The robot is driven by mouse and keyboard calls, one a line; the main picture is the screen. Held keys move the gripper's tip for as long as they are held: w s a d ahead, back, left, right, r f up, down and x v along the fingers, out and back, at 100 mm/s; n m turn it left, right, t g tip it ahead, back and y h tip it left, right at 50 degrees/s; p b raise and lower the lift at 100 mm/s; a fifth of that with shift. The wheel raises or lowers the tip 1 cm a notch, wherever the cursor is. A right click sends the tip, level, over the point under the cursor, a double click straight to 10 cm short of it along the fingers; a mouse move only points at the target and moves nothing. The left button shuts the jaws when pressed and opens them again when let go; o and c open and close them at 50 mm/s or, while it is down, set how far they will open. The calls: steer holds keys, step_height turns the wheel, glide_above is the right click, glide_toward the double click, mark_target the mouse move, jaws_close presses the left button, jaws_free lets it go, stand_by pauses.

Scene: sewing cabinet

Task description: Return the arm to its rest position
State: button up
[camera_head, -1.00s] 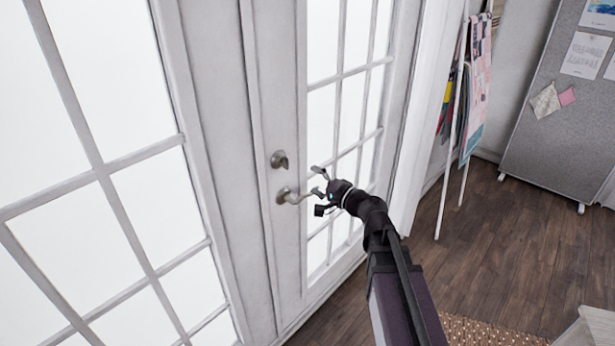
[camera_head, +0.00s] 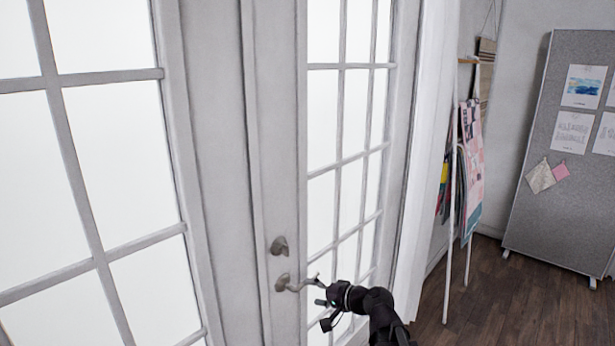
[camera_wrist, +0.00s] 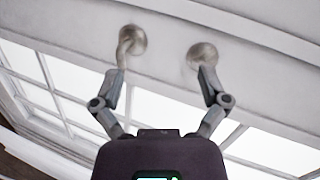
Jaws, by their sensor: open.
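My gripper (camera_head: 318,291) is open in front of the white glazed door, beside the metal lever handle (camera_head: 295,286). In the wrist view the two fingers of my gripper (camera_wrist: 160,75) are spread wide, with nothing between them. The lever handle (camera_wrist: 132,40) shows behind the left fingertip and the round lock knob (camera_wrist: 202,54) behind the right one. I cannot tell whether the fingertips touch them. In the head view the lock knob (camera_head: 279,246) sits above the lever. My arm reaches in from the bottom edge.
White framed glass doors (camera_head: 222,200) fill the left and middle. A rack with hanging fabrics (camera_head: 471,170) stands right of the door. A grey pinboard (camera_head: 560,220) stands farther right. Bare wooden floor (camera_head: 485,305) lies at the lower right.

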steer(key=s+d+f+n+g+h+p, duration=0.1)
steer(key=s+d+f+n+g+h, duration=0.1)
steer(key=s+d+f+g+h, duration=0.2)
steer(key=s+d+f+n+g+h+p, duration=0.2)
steer(key=s+d+f+g+h, duration=0.2)
steer(key=s+d+h, duration=0.4)
steer(key=s+d+f, duration=0.1)
steer(key=d, duration=0.2)
steer(key=shift+s+d+f, duration=0.2)
steer(key=shift+s+f, duration=0.2)
steer(key=c, duration=0.5)
